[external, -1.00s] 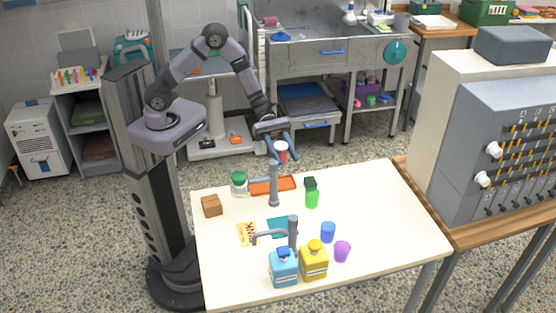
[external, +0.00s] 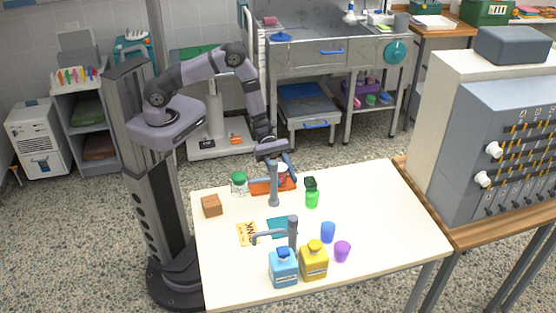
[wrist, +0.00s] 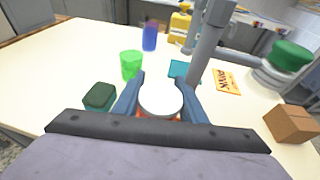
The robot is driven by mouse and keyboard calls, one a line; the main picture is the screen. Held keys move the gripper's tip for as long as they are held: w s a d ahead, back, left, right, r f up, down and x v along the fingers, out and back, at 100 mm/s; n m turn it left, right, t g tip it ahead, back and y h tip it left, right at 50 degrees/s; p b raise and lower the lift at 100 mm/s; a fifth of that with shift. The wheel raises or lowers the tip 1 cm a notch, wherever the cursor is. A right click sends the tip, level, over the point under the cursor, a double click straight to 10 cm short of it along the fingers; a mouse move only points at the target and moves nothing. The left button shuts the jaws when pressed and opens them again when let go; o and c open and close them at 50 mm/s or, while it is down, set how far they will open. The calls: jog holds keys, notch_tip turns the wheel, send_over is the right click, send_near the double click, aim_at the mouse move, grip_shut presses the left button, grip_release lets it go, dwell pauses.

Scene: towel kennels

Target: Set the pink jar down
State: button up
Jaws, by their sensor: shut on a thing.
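The pink jar (external: 282,169) has a white lid and is between my gripper's fingers. In the wrist view its white lid (wrist: 160,100) fills the gap between the two blue fingers. My gripper (external: 281,174) is shut on the jar, low over the orange tray (external: 262,188) at the back of the table. A grey post stands in front and partly hides the tray. I cannot tell whether the jar's base touches the tray.
A green-lidded jar (external: 239,182) stands left of the tray, with a brown block (external: 211,205) nearer. A green cup (external: 312,200) and a dark green block (wrist: 98,96) are right. Grey posts (external: 273,188) (external: 292,233) rise from the table. The table's right side is clear.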

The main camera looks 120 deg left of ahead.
jog(key=shift+f, duration=1)
jog(key=shift+f, duration=0.1)
jog(key=o, duration=0.7)
jog(key=shift+c, duration=0.2)
jog(key=shift+s+a, duration=0.15)
jog(key=shift+a, duration=0.05)
jog(key=b+v, duration=0.2)
jog(key=v, duration=0.9)
jog(key=shift+s+r+b, duration=0.25)
jog(key=shift+b, duration=0.05)
